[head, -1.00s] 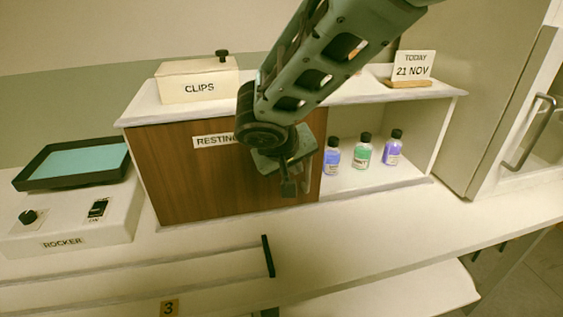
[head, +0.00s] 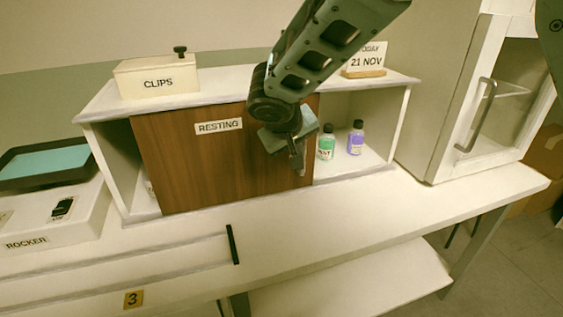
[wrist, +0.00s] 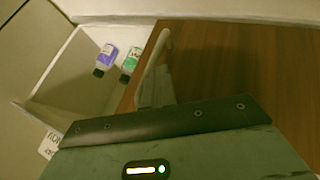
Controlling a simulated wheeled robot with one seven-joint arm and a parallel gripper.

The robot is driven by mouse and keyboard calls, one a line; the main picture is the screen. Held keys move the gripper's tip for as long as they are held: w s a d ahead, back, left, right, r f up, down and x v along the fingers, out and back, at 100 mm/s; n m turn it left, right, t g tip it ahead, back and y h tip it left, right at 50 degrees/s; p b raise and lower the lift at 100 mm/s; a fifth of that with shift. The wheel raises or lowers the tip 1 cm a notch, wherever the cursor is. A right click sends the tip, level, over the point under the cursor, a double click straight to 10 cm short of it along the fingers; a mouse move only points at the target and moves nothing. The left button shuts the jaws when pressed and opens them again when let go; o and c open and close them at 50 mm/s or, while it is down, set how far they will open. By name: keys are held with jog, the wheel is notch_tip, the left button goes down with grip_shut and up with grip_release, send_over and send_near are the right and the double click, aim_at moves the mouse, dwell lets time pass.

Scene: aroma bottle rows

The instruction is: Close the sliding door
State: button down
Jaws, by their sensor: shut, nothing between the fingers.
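The brown wooden sliding door (head: 225,168), labelled RESTING, covers the middle of the white cabinet (head: 382,98). The cabinet is open on both sides of it. My gripper (head: 299,165) is shut and empty at the door's right part, close to its right edge; whether it touches is unclear. In the wrist view, a pale upright finger shape (wrist: 155,70) stands beside the door's edge, and the door (wrist: 245,75) fills the right side. A green-labelled bottle (head: 326,146) and a purple bottle (head: 356,138) stand in the right opening.
A CLIPS box (head: 157,78) and a date sign (head: 366,60) stand on the cabinet top. A rocker (head: 50,215) is at left. A glass-fronted unit (head: 490,110) stands at right. The counter before the door is clear.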

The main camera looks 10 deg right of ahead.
jog(key=w+d+b, duration=0.1)
jog(key=w+d, duration=0.1)
jog(key=d, duration=1.2)
jog(key=w+d, duration=0.3)
jog(key=d, duration=1.1)
jog(key=shift+w+d+b, duration=0.3)
jog(key=shift+d+b, duration=0.05)
jog(key=shift+d, duration=0.05)
jog(key=shift+d, duration=0.1)
